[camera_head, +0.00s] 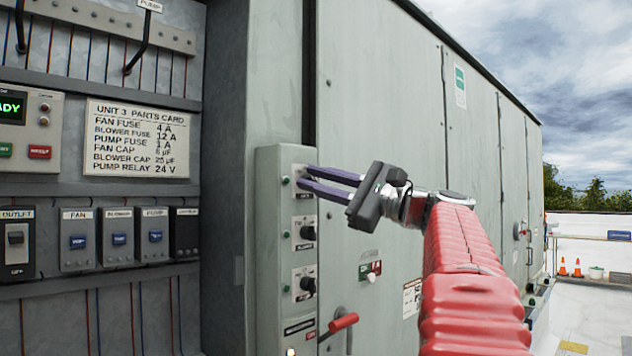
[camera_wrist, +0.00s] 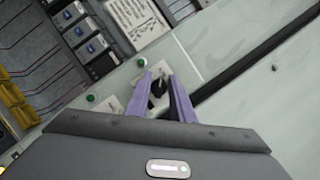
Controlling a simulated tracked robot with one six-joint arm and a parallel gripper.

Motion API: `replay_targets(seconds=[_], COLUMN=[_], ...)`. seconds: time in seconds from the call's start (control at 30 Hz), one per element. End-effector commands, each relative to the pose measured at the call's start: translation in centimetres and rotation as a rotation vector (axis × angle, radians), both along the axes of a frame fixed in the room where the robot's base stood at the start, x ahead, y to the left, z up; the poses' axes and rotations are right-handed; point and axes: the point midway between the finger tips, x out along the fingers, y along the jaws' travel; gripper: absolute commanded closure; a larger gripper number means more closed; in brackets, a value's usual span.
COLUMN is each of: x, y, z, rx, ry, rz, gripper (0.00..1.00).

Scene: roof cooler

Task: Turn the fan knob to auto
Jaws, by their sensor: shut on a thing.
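A narrow grey-green control box (camera_head: 268,250) on the unit's corner carries a column of black rotary knobs on white plates. My gripper (camera_head: 305,178) reaches the top plate from the right, its purple fingers closed on the top knob. In the wrist view this black knob (camera_wrist: 157,88) sits between the fingertips (camera_wrist: 161,78). The fingers hide most of it in the head view, and I cannot read its label or pointer position. A middle knob (camera_head: 307,232) and a lower knob (camera_head: 307,285) are below it, untouched.
A red-handled lever (camera_head: 343,322) projects below right of the box. Left are fuse switches, including one marked FAN (camera_head: 77,240), and a parts card (camera_head: 137,138).

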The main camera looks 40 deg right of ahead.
Motion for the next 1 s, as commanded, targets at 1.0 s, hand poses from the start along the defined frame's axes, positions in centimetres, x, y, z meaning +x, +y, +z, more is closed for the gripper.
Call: replay_targets(seconds=[1.0], x=[-3.2], y=[-1.1], z=[-0.9], rx=[0.0], ry=[0.001], rz=[-0.001], gripper=[0.61])
